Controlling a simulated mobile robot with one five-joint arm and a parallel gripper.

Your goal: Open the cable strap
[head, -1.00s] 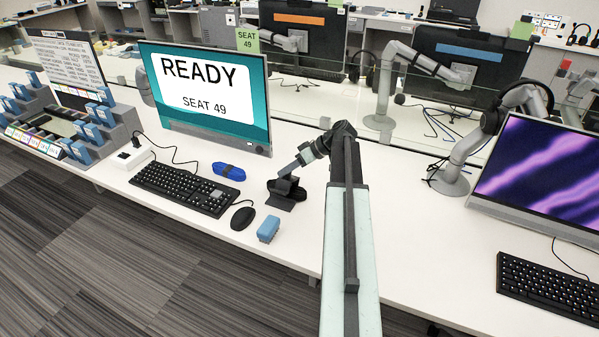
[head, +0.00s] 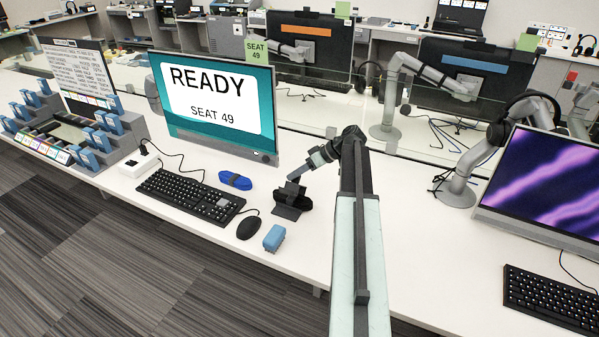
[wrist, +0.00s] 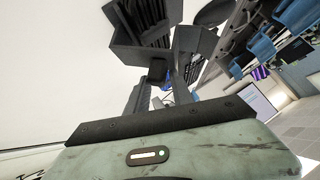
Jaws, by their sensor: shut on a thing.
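A black coiled cable bundle (head: 306,201) sits on a small dark stand (head: 287,212) on the white desk, right of the mouse. The strap is dark and I cannot pick it out clearly from the cable. My gripper (head: 295,179) reaches down from the upper right to the top of the bundle. In the wrist view my gripper (wrist: 159,78) is shut on a small dark piece at its fingertips, seemingly the strap's tab. The ribbed dark bundle (wrist: 150,30) shows just beyond the fingers, in or against a dark holder.
A blue cable bundle (head: 235,180), a keyboard (head: 190,197), a mouse (head: 248,228) and a small blue block (head: 274,238) lie close by. The monitor (head: 215,105) stands behind. A clear panel runs along the desk's back.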

